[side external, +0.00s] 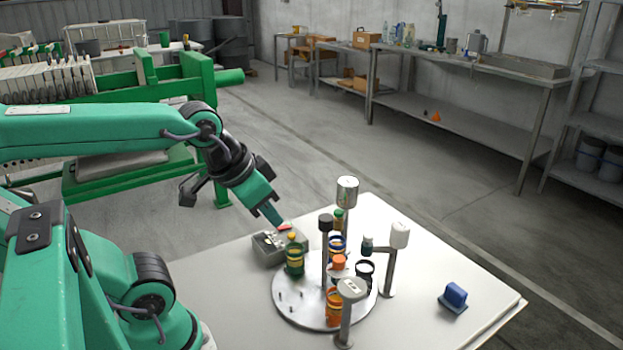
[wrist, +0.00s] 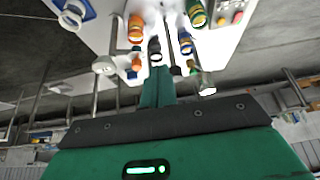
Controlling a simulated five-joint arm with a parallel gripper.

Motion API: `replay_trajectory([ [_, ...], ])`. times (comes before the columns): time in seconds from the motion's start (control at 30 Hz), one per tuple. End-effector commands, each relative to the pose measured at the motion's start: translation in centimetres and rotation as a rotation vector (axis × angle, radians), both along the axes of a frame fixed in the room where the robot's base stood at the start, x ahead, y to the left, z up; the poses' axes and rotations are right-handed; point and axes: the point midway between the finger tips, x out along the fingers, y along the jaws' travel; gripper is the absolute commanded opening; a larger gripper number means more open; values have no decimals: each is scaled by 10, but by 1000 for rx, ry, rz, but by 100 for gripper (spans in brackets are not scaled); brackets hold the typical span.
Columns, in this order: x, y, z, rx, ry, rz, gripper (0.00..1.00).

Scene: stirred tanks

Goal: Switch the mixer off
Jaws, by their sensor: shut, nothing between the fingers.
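A small grey control box (side external: 268,250) sits on the white table beside the mixer, with a red part (side external: 284,227) and a yellow-orange button (side external: 292,237) on it. In the wrist view these show at the top right, the box with its red button (wrist: 237,17). The mixer is a round pale plate (side external: 290,312) carrying several coloured cups, among them a green one (side external: 294,262) and an orange one (side external: 334,306). My gripper (side external: 279,221) is shut and empty, its tip just above the box; whether it touches cannot be told. Its fingers show in the wrist view (wrist: 157,90).
Several upright posts with heads, such as a white-topped one (side external: 399,236) and a dark-topped one (side external: 326,224), stand around the plate close to my gripper. A blue block (side external: 454,297) lies at the table's right. The table's front left is clear.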

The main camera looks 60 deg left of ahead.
Motion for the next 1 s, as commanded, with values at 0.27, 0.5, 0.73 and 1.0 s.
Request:
replay_trajectory([
  [0.27,1,0,0,0,2,1,33],
  [0.5,15,11,1,17,41,8,38],
  [0.73,44,34,-2,42,119,17,38],
  [1.0,81,71,-15,58,219,20,38],
])
